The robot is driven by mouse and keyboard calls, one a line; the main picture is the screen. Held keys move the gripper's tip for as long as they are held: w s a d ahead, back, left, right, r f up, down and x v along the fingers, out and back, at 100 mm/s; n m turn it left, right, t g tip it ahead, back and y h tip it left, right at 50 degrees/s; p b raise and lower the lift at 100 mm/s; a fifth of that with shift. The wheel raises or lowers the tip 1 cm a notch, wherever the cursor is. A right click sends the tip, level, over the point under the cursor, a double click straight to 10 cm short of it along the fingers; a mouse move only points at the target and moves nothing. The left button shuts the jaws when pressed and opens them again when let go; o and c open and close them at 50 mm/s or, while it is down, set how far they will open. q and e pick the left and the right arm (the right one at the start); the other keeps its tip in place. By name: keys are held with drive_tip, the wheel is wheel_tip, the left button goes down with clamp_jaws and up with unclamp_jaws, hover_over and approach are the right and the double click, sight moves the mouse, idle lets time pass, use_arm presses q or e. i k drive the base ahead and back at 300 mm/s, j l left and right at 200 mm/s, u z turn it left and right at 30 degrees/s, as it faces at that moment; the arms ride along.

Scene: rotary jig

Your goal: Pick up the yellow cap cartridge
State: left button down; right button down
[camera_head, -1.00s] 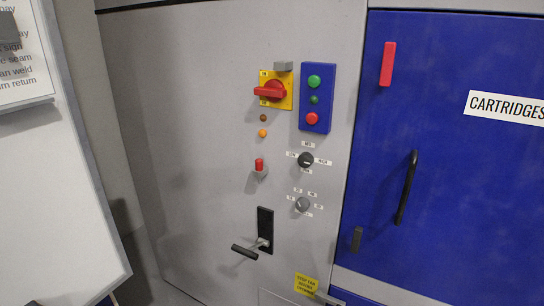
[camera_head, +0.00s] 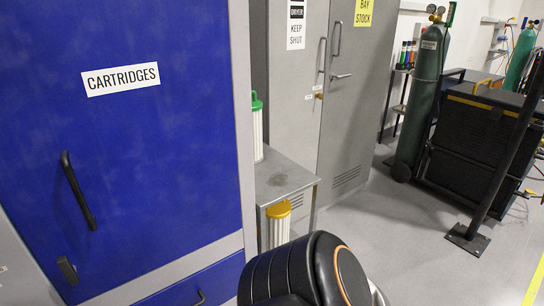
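The yellow cap cartridge (camera_head: 278,224) stands upright beside the blue cabinet, low in the middle of the view. Its cap is yellow and its body is white and ribbed. It appears to be on a level below the small grey table top, and its lower end is hidden behind my own dark arm part at the bottom. A green-capped cartridge (camera_head: 257,128) stands upright higher up, partly hidden by the cabinet edge. Neither gripper shows in the view.
The blue cabinet door (camera_head: 150,150) labelled CARTRIDGES is shut, with a black handle (camera_head: 78,190). A small grey table (camera_head: 285,180) stands beside it. Grey lockers (camera_head: 350,110), a green gas cylinder (camera_head: 425,100) and a black post base (camera_head: 468,238) stand farther right. Floor between is clear.

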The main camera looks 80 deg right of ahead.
sight(278, 215)
drive_tip(key=z, duration=2.65)
drive_tip(key=i+l+u, duration=0.1)
drive_tip(key=i+u, duration=0.3)
drive_tip(key=i+l+u, duration=0.2)
drive_tip(key=u, duration=0.2)
drive_tip(key=i+l+u, duration=0.1)
drive_tip(key=i, duration=0.25)
drive_tip(key=i+l+u, duration=0.15)
drive_tip(key=i, duration=0.2)
drive_tip(key=i+l, duration=0.05)
drive_tip(key=l, duration=0.05)
